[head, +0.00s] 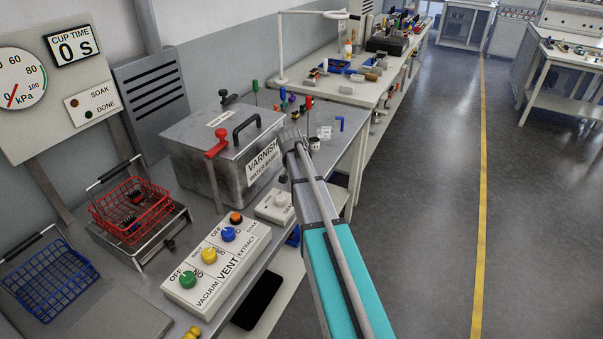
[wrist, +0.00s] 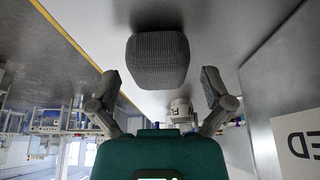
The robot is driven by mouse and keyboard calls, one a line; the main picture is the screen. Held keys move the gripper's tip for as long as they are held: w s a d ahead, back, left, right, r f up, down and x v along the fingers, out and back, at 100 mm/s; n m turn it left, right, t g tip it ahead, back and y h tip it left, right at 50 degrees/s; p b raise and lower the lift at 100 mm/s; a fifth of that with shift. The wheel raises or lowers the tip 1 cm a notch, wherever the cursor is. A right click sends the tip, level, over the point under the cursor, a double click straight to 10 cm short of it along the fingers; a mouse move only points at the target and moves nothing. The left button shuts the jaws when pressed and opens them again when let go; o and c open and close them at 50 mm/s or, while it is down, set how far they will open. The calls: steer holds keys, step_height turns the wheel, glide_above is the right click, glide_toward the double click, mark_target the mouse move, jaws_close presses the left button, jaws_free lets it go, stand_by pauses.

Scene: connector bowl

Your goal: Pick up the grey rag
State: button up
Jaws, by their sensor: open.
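A grey, finely ribbed, rounded block, apparently the grey rag (wrist: 158,62), shows in the upper middle of the wrist view. It lies ahead of my gripper (wrist: 159,84), whose two fingers are spread wide on either side of its lower part. A gap shows between each finger and the rag, and nothing is held. In the head view my arm reaches over the bench's front edge beside the varnish tank, and my gripper (head: 291,140) is small at its far end. I cannot separate the rag from the gripper there.
The metal varnish tank (head: 215,150) stands close left of my gripper. The control panel (head: 215,268), a small white knob box (head: 270,207), a red basket (head: 130,212) and a blue basket (head: 50,285) are on the bench. Open floor (head: 430,200) lies to the right.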

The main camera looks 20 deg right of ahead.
steer(key=shift+w+d+f, duration=0.15)
steer(key=shift+f, duration=0.3)
steer(key=c, duration=1.1)
steer(key=shift+o, duration=0.2)
steer(key=shift+s+d, duration=0.85)
steer(key=shift+s, duration=0.3)
steer(key=shift+s+d, duration=0.85)
steer(key=shift+s, duration=0.25)
steer(key=o, duration=1.1)
steer(key=shift+c, duration=0.2)
